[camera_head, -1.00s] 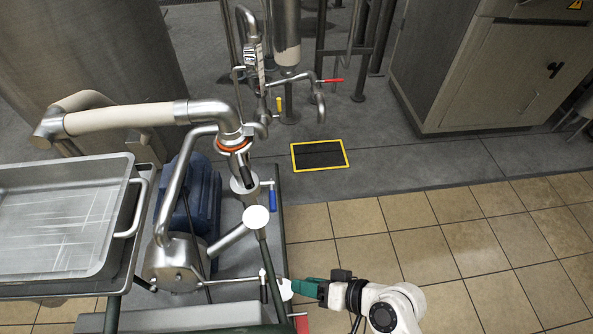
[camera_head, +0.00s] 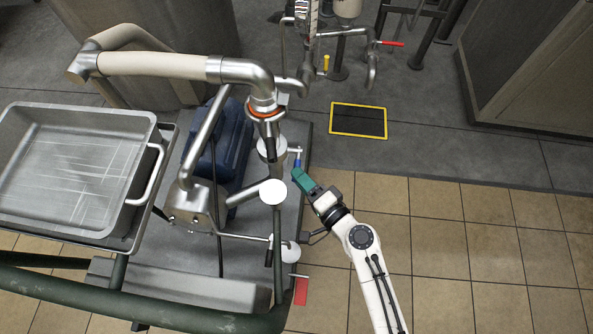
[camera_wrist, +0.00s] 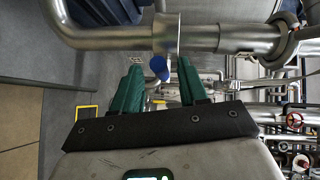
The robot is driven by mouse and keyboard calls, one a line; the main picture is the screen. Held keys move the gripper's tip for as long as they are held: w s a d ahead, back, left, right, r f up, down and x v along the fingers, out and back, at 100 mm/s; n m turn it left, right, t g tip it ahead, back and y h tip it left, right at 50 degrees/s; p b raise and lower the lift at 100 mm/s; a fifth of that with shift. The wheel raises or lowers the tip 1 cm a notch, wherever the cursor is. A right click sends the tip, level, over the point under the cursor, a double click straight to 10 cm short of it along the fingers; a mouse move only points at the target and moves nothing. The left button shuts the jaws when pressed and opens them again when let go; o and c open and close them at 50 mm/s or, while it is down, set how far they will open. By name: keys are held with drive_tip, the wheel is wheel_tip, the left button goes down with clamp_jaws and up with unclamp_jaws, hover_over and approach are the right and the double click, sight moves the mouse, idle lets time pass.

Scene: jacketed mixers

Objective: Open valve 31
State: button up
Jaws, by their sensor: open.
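No number 31 is legible on any valve. A blue valve handle (camera_head: 297,160) sticks out from the right side of the pipework, and it also shows in the wrist view (camera_wrist: 158,67). My gripper (camera_head: 299,174) is at this blue handle, with its green fingers partly covering it in the head view. In the wrist view my gripper (camera_wrist: 158,82) is open, its two green fingers apart with the blue handle showing between their tips. I cannot tell whether either finger touches the handle.
A steel pipe (camera_wrist: 110,38) crosses just beyond my fingers. A black handle (camera_head: 268,255) and a red handle (camera_head: 301,290) are lower on the skid. A steel tray (camera_head: 75,165) stands at left. Tiled floor (camera_head: 450,235) at right is clear.

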drive_tip(key=shift+x, duration=1.45)
clamp_jaws()
